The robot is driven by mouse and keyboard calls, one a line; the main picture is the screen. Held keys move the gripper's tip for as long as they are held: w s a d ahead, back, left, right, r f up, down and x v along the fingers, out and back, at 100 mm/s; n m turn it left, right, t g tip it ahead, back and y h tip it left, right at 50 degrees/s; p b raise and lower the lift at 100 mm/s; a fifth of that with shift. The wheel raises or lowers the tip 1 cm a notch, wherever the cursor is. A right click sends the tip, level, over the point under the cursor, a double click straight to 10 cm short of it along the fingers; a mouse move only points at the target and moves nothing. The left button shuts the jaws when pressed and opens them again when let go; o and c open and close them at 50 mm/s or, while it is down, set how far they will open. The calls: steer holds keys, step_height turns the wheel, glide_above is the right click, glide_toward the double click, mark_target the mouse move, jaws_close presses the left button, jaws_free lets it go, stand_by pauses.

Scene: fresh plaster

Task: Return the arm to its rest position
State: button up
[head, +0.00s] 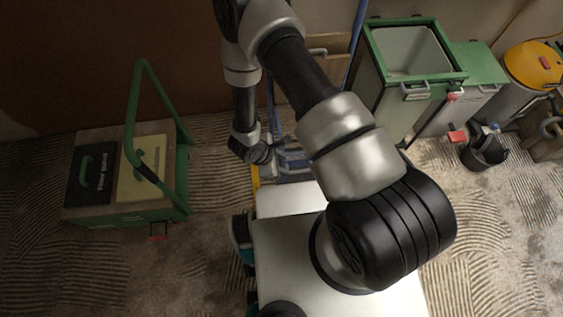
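My arm (352,150) rises from my white base at the bottom centre and reaches up and back toward the wall. It bends at the top of the head view, and its forearm (245,105) hangs down to a dark wrist end (255,150) left of centre. No gripper fingers can be made out there, so the gripper's opening does not show. Nothing held by the arm can be seen. What lies behind the thick upper arm is hidden.
A wooden cart with a green handle (133,105) stands at the left. A green-rimmed bin (392,75), a black bucket (484,155) and a yellow-topped machine (532,66) stand at the right. Blue bars show behind the arm.

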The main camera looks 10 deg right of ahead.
stand_by(0.4)
steer(key=w+d+r+m+t+h+p, duration=0.15)
steer(key=w+r, duration=0.35)
steer(key=r, duration=0.5)
steer(key=w+d+r+m+g+p, duration=0.1)
steer(key=w+d+r+m, duration=0.25)
steer(key=r, duration=0.75)
steer(key=d+r+m+p, duration=0.1)
steer(key=d+r+m, duration=0.1)
steer(key=r, duration=0.7)
steer(key=d+r+m+p, duration=0.2)
steer(key=d+r, duration=0.1)
steer(key=r, duration=0.5)
steer(key=s+d+r+m+y+p, duration=0.1)
steer(key=s+r+m, duration=0.25)
steer(key=r, duration=0.45)
steer(key=s+d+r+m+y+p, duration=0.15)
steer(key=s+r, duration=0.25)
steer(key=r, duration=0.5)
steer(key=s+a+r+m+t+y+p, duration=0.3)
steer(key=s+a+r, duration=0.1)
steer(key=s+r, duration=0.5)
step_height(320, 180, up, 3)
steer(key=shift+a+f+m+y, duration=0.1)
steer(key=shift+a+m+y, duration=0.2)
steer(key=shift+m, duration=0.1)
steer(key=shift+s, duration=0.1)
